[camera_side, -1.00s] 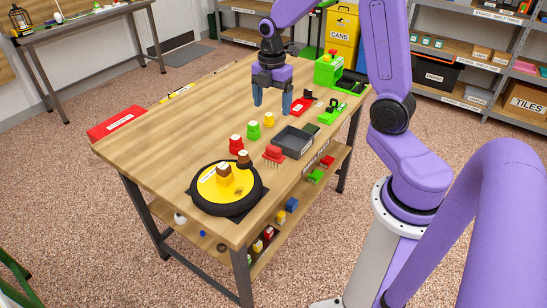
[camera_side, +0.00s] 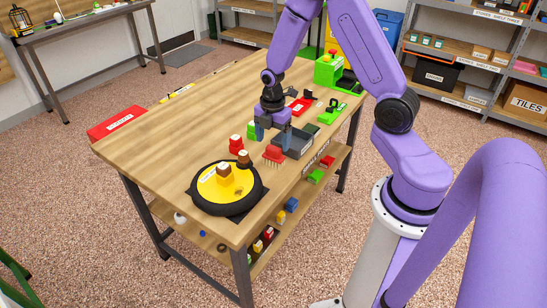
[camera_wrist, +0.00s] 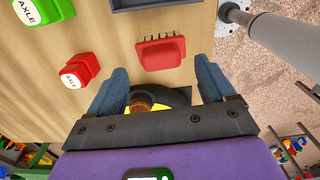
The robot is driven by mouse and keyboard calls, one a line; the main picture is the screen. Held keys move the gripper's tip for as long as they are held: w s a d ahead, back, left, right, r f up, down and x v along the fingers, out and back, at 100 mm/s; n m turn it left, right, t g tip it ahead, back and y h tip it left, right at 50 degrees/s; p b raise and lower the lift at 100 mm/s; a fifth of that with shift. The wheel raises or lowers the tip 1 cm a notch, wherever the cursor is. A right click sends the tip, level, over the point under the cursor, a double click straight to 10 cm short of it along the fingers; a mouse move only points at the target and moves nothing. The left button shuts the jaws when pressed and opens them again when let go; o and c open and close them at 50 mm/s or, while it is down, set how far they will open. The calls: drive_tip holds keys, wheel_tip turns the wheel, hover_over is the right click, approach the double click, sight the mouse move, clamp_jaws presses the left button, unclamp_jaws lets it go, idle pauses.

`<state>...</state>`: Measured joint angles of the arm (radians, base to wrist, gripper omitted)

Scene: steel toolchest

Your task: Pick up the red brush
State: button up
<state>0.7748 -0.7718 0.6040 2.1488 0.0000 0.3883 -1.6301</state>
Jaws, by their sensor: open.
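The red brush (camera_side: 273,155) lies on the wooden table, bristles showing, between the grey tray and the round black-and-yellow turntable. In the wrist view the red brush (camera_wrist: 160,54) is just beyond the fingertips, roughly midway between them, with its bristles toward the top. My gripper (camera_side: 272,135) is above the table, close to the brush and partly in front of the grey tray. In the wrist view my gripper (camera_wrist: 164,75) has its two blue-grey fingers wide apart, with nothing held between them.
The grey tray (camera_side: 300,150) is beside the brush. The turntable (camera_side: 207,200) carries a brown-topped block. A red piece (camera_side: 236,144) and a green piece (camera_side: 252,131) stand left of the gripper. The table's left middle is clear.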

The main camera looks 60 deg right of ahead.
sight(273, 147)
drive_tip(key=shift+f, duration=2)
drive_tip(key=c, duration=1.1)
drive_tip(key=shift+r, duration=0.1)
drive_tip(key=shift+r, duration=0.8)
drive_tip(key=shift+s+a+r, duration=0.5)
drive_tip(key=shift+s+r, duration=1.35)
drive_tip(key=shift+s, duration=0.45)
drive_tip(key=shift+s+a+r, duration=0.55)
drive_tip(key=shift+s+r, duration=1.35)
drive_tip(key=shift+s, duration=0.35)
drive_tip(key=shift+s+a+r, duration=0.5)
drive_tip(key=shift+s+r, duration=1.35)
drive_tip(key=shift+s, duration=0.45)
